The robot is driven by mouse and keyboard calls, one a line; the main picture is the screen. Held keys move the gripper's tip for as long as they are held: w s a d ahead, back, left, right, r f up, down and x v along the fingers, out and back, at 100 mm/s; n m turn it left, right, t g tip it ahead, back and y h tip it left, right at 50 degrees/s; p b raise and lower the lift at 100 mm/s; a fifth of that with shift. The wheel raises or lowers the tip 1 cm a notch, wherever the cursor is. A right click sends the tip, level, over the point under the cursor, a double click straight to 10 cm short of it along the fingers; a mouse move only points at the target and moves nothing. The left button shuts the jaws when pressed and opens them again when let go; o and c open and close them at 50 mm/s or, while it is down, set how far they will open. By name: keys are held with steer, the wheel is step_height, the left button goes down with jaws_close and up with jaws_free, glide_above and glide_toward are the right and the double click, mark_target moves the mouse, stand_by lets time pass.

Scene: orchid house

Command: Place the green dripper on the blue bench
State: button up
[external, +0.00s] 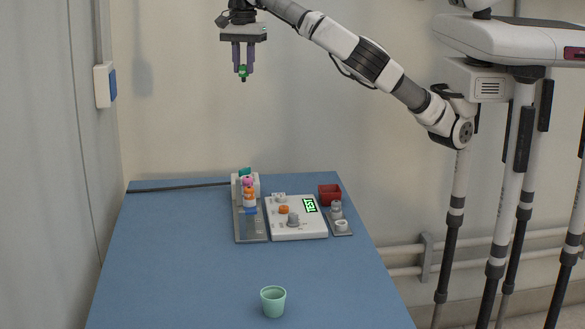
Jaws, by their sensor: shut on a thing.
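My gripper (243,70) is at the upper left of the external view, pointing down, high above the back part of the bench. It is shut on a small green dripper (243,71), which has a dark lower tip and hangs upright between the two purple-grey fingers. The fingers hide part of the dripper. The blue bench (175,258) fills the lower middle of the view. Its surface is well below the dripper, and the two are apart.
A white device with a green display (310,205), a grey tray (252,232) with small colourful pieces, and a red box (330,194) stand at the bench's back. A mint cup (273,302) stands near the front. A dark cable (175,188) runs along the back left.

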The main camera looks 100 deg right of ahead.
steer(key=s+d+f+m+b, duration=0.4)
steer(key=d+f+m, duration=0.4)
steer(key=m, duration=0.1)
steer(key=s+d+f+m+b, duration=0.4)
steer(key=d+f+m, duration=0.5)
steer(key=shift+s+d, duration=0.3)
step_height(320, 180, down, 20)
steer(key=shift+r+p, duration=0.1)
steer(key=shift+p, duration=0.4)
steer(key=shift+f, duration=0.3)
steer(key=o, duration=1)
steer(key=shift+r, duration=0.1)
steer(key=shift+c, duration=0.2)
